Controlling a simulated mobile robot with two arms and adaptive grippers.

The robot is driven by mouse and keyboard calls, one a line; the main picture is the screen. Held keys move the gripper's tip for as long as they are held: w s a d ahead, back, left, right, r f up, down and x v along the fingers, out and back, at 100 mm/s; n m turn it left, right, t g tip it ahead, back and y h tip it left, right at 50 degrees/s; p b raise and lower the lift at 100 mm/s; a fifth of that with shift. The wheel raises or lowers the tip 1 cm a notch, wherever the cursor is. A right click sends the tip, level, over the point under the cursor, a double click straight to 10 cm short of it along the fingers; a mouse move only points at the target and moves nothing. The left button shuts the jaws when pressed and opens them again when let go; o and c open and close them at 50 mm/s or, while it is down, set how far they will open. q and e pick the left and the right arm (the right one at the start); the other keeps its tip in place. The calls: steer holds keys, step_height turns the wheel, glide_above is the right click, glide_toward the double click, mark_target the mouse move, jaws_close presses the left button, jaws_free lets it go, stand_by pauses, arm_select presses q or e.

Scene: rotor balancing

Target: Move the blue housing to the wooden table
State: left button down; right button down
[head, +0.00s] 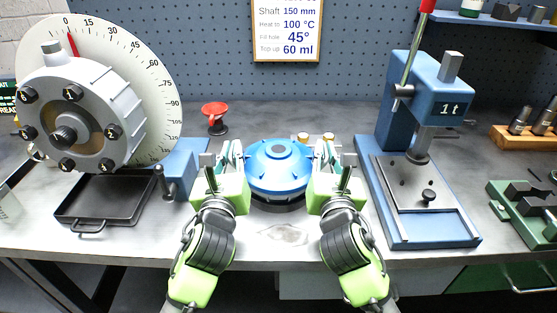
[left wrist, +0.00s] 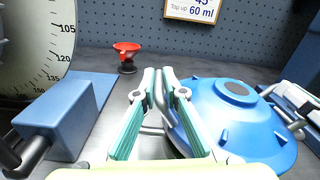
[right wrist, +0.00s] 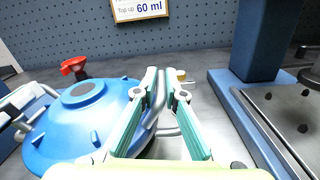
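The blue housing (head: 278,172) is a round domed part with a dark cap on top, at the middle of the grey workbench (head: 285,238). A grey bar handle sticks out on each side. My left gripper (head: 233,155) is at its left side, fingers closed around the left handle; the housing also shows in the left wrist view (left wrist: 232,108). My right gripper (head: 325,155) is closed around the right handle; the housing shows in the right wrist view (right wrist: 82,118). A dark round shape lies under the housing; I cannot tell whether they touch. No wooden table is in view.
A grey rotor unit (head: 78,112) with a dial and a black tray (head: 105,199) stand left. A red funnel (head: 214,113) stands behind. A blue press (head: 425,85) marked 1t stands close on the right. The front bench strip is clear.

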arm_select(q)
steer(key=shift+a+f, duration=0.1)
steer(key=shift+a, duration=0.05)
arm_select(e)
steer(key=shift+d+f, duration=0.1)
steer(key=shift+d, duration=0.05)
